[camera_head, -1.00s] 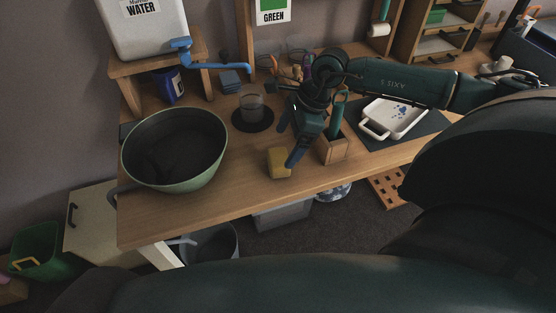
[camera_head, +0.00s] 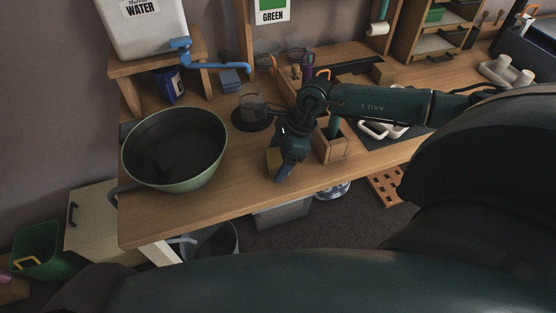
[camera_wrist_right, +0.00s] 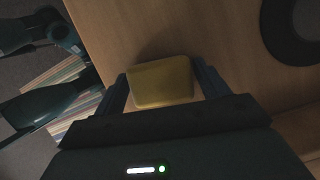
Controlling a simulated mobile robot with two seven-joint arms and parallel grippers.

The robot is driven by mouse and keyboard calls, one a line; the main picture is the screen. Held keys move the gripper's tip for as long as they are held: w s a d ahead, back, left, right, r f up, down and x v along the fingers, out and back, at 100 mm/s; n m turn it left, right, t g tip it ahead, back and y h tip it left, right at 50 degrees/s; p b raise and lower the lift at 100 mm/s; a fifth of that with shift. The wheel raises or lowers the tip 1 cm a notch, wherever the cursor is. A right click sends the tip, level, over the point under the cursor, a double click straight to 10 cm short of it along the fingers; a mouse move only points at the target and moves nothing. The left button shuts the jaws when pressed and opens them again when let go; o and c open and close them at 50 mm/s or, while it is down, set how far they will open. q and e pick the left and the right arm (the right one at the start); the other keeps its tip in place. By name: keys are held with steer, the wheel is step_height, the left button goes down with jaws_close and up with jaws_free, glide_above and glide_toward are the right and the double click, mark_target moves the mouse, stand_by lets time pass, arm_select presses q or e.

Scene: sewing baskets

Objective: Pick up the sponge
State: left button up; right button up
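The yellow sponge (camera_head: 272,160) lies near the front of the wooden table, partly hidden behind my right gripper (camera_head: 281,170). In the right wrist view the sponge (camera_wrist_right: 160,82) sits between the two blue fingers of my right gripper (camera_wrist_right: 162,85). One finger is on each side, with only a thin gap at each, and I see no clear grip. The sponge appears to rest on the table top.
A large green bowl (camera_head: 176,150) stands left of the sponge. A wooden holder (camera_head: 331,147) is close on the right. A glass beaker (camera_head: 251,106) stands on a dark round mat behind. The table's front edge is near, with free wood between the bowl and the gripper.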

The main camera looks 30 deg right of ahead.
mark_target(278, 157)
steer(key=c, duration=0.7)
step_height(278, 157, up, 10)
steer(key=shift+r, duration=0.1)
steer(key=o, duration=0.4)
steer(key=shift+c, duration=1.4)
steer(key=shift+s, duration=0.1)
